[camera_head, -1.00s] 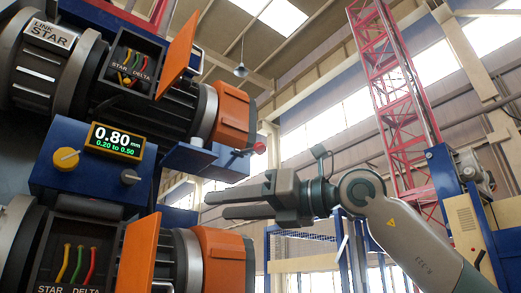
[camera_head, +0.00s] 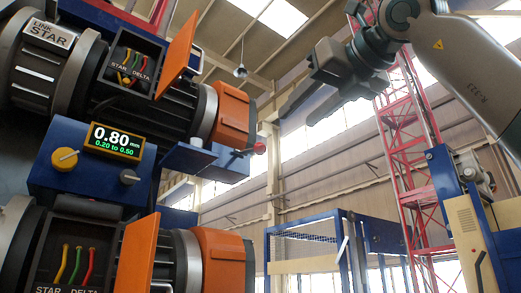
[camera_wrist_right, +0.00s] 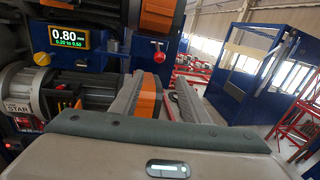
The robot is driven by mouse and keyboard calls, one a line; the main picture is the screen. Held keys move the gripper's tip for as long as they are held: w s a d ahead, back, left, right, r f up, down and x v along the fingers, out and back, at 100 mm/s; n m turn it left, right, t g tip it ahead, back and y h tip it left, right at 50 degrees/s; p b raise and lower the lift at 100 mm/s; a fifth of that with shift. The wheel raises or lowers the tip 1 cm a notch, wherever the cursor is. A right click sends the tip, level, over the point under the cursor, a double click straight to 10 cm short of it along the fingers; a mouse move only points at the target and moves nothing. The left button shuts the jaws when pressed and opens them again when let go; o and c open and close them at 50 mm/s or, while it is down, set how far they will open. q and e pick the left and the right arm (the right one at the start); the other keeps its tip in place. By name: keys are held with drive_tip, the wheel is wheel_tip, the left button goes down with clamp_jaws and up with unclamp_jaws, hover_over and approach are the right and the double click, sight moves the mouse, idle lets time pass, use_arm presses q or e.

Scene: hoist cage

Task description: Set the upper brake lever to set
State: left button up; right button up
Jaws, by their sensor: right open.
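The upper brake lever (camera_head: 246,151) is a short dark rod with a red ball knob (camera_head: 260,147). It sticks out to the right of a blue bracket beside the upper motor's orange end cover. The red knob also shows in the right wrist view (camera_wrist_right: 158,56), beyond my fingertips. My right gripper (camera_head: 297,119) is open and empty, above and to the right of the knob and apart from it. Its two fingers also show in the right wrist view (camera_wrist_right: 158,79). My left gripper is not in view.
The upper motor's orange end cover (camera_head: 232,116) and an open orange flap (camera_head: 178,54) stand left of the lever. A yellow-framed display (camera_head: 117,141) reads 0.80 mm. A blue cage frame (camera_head: 330,222) and red mast (camera_head: 405,110) stand at right. The space right of the knob is clear.

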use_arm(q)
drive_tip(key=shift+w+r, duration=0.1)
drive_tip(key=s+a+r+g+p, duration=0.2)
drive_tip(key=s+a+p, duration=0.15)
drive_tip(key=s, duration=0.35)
use_arm(e)
approach(263, 146)
drive_tip(key=w, duration=0.2)
drive_tip(key=p+x, duration=0.2)
drive_tip(key=x, duration=0.2)
drive_tip(key=p+x, duration=0.2)
drive_tip(key=x, duration=0.2)
drive_tip(key=shift+a, duration=0.5)
drive_tip(key=shift+w+a+f, duration=0.1)
drive_tip(key=shift+w+a, duration=0.1)
drive_tip(key=shift+w, duration=0.25)
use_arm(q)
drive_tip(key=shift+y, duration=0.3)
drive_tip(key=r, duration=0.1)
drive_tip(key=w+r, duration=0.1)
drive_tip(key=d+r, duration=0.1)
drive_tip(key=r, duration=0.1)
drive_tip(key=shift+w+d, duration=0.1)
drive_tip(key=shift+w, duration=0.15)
use_arm(e)
clamp_jaws()
